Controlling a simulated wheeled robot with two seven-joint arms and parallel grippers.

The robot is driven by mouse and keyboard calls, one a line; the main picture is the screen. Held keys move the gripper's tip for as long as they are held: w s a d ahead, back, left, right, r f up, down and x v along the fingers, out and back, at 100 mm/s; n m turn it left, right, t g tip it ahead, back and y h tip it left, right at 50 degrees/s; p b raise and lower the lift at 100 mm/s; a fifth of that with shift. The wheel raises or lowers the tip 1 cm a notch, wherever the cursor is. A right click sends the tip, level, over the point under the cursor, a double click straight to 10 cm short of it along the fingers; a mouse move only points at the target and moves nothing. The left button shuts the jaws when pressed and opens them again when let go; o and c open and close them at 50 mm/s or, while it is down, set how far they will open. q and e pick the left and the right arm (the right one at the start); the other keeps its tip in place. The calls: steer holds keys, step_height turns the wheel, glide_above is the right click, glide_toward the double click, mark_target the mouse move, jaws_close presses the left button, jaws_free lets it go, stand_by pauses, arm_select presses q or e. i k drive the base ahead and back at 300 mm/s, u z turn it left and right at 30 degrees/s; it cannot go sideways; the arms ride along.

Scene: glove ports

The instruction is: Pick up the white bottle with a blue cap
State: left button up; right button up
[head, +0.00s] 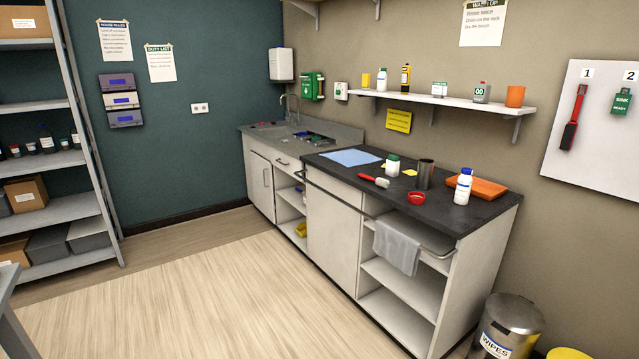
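A white bottle with a blue cap (463,187) stands upright on the dark countertop (440,212), near its right front end. It has a label with blue on it. Neither of my grippers shows in the head view, and no arm is in sight.
A dark cylinder (425,174), a white jar with a green cap (393,165) and a red-handled tool (374,181) share the counter. A towel (398,246) hangs on the front rail. A bin (508,325) stands at the right end. The floor in front is clear.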

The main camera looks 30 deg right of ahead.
mark_target(465, 182)
steer(key=i, duration=1.7)
steer(key=z, duration=3.3)
